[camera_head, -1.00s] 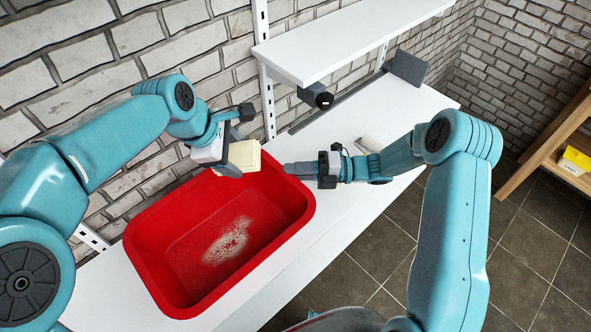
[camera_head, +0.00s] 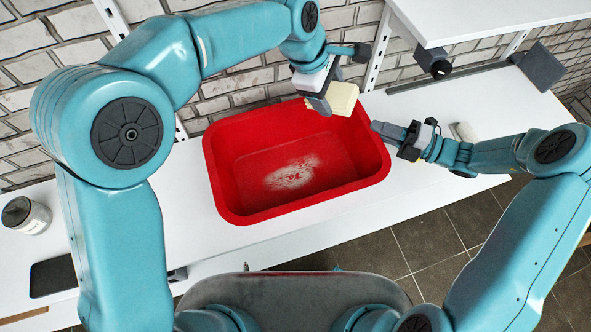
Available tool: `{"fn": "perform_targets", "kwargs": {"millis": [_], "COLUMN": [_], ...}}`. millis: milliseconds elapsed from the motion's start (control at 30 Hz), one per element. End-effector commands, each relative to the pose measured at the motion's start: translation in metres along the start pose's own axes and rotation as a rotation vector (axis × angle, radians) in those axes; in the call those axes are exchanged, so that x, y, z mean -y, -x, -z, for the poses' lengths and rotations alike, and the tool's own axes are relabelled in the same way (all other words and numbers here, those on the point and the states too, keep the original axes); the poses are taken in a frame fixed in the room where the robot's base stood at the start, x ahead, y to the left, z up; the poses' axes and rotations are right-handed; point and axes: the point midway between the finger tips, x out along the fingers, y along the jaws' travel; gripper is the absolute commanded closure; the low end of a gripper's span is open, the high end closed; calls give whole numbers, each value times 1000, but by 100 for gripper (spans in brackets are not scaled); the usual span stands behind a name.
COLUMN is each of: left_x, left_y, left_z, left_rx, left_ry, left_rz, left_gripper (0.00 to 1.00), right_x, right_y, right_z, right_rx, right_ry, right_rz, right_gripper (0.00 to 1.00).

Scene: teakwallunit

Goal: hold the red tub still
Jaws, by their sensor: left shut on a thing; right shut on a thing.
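The red tub (camera_head: 227,180) stands upright on the white worktop (camera_head: 188,226), with a pale, whitish patch on its inner floor. My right gripper (camera_head: 378,128) is at the tub's right rim, shut on that rim. My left gripper (camera_head: 318,101) is above the tub's far right edge, shut on a cream-coloured block (camera_head: 343,98), and holds it over the rim. The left arm's links cross the upper left of the view. The tub's inside is otherwise empty as far as I see.
A small pale item (camera_head: 464,131) lies right of my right gripper.

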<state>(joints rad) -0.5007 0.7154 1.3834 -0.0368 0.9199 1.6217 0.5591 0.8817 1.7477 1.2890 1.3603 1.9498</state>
Motion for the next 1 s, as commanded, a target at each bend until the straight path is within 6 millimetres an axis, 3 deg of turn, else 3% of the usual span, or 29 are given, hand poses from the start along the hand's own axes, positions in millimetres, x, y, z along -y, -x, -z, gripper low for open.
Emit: {"fn": "perform_targets", "kwargs": {"millis": [233, 333, 567, 733, 833, 1000], "left_x": [0, 4, 69, 118, 134, 133], "left_y": [-1, -5, -26, -29, -27, -27], "left_z": [0, 5, 41, 68, 76, 79], "left_rx": [-20, -31, -22, -47, -90, -160], "left_ry": [-24, -122, -529, -755, -783, -778], "left_rz": [31, 96, 261, 333, 353, 378], "left_gripper": [59, 59, 59, 59, 59, 59], "right_x": [4, 5, 5, 5, 5, 5], "right_y": [0, 0, 0, 0, 0, 0], "right_z": [2, 2, 2, 2, 3, 3], "right_rx": [-4, -4, -5, -5, -5, -6], "right_ry": [-5, -5, -5, -5, -5, -5], "right_rz": [8, 8, 8, 8, 8, 8], "right_gripper": [100, 100, 100, 100, 100, 100]}}
